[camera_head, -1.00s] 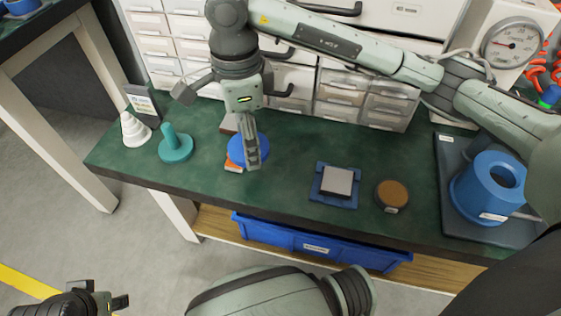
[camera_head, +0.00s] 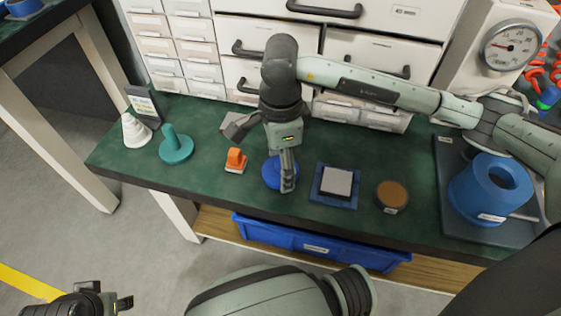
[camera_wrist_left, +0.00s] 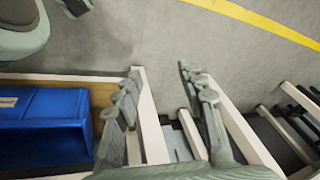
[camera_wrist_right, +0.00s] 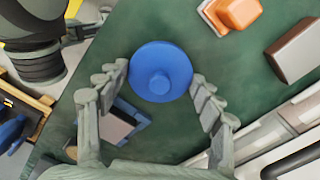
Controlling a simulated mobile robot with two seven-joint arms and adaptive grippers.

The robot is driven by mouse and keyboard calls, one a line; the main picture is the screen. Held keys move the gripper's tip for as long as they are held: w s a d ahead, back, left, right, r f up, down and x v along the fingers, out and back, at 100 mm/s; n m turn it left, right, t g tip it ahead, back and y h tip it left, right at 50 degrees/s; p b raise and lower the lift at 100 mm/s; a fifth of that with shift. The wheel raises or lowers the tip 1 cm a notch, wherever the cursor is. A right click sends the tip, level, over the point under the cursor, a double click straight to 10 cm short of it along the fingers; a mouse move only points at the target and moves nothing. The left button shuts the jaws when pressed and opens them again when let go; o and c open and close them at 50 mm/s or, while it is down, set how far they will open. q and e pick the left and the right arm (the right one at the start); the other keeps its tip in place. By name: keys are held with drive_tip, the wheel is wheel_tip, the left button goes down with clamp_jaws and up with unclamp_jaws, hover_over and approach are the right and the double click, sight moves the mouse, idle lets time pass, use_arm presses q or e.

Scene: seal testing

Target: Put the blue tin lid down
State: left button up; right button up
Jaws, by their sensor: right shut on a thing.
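The blue tin lid (camera_head: 272,172), a round disc with a small knob, is at my right gripper (camera_head: 288,186) over the green bench. In the right wrist view the blue lid (camera_wrist_right: 160,72) sits between the fingertips, which are shut on its rim. The lid is low over the bench top; I cannot tell whether it touches. In the head view the fingers hide its right part. My left gripper (camera_head: 124,303) is off the bench at the lower left. In the left wrist view its fingers (camera_wrist_left: 165,80) are apart with nothing between them.
An orange-handled piece (camera_head: 235,160) is left of the lid. A blue pad (camera_head: 330,200) with a grey block is close on the right, then a brown round piece (camera_head: 391,195). A teal knobbed piece (camera_head: 176,147) and white cone (camera_head: 135,131) stand left. Drawers line the back.

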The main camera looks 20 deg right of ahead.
drive_tip(key=shift+f, duration=0.15)
drive_tip(key=o, duration=0.8)
drive_tip(key=shift+o, duration=0.8)
use_arm(q)
drive_tip(key=shift+s+r, duration=0.1)
drive_tip(key=shift+r, duration=0.3)
